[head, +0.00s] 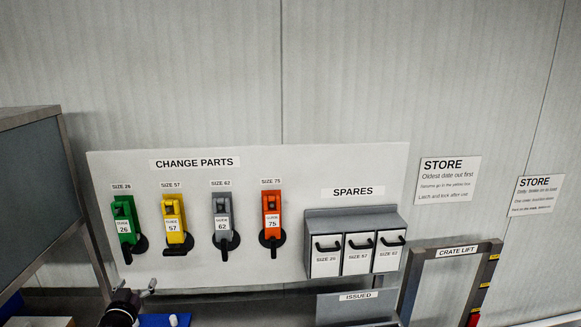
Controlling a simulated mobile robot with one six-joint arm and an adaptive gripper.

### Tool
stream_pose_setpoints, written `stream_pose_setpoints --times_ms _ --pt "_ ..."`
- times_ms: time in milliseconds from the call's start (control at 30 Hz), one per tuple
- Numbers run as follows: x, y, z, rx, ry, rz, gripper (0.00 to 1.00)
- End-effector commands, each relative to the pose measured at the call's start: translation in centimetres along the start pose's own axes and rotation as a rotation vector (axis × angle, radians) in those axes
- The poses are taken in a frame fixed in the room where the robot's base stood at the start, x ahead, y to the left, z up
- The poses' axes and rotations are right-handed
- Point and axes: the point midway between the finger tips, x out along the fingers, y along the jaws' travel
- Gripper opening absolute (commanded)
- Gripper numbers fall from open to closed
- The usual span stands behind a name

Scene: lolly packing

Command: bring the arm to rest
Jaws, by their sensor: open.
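My gripper (135,287) shows at the bottom left of the head view, below the change-parts board. Its two fingertips stand apart with nothing seen between them. The black wrist of my arm runs down out of the picture, so most of the arm is hidden.
The change-parts board (300,165) carries green (125,224), yellow (174,222), grey (222,222) and orange (271,222) parts. Right of them is a spares box (350,219) with three drawers. A blue surface (153,321) lies beside my wrist. A crate lift frame (415,280) stands at right.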

Motion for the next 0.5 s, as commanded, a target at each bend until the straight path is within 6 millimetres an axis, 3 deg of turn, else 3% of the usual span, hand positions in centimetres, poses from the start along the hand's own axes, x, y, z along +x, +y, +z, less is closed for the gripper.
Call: stream_pose_setpoints --times_ms 367,500 --pt "1.4 3.5 1.6 -0.026 -0.057 0.07 1.0" --pt "2.3 5.9 2.6 -0.04 -0.095 0.113 1.0"
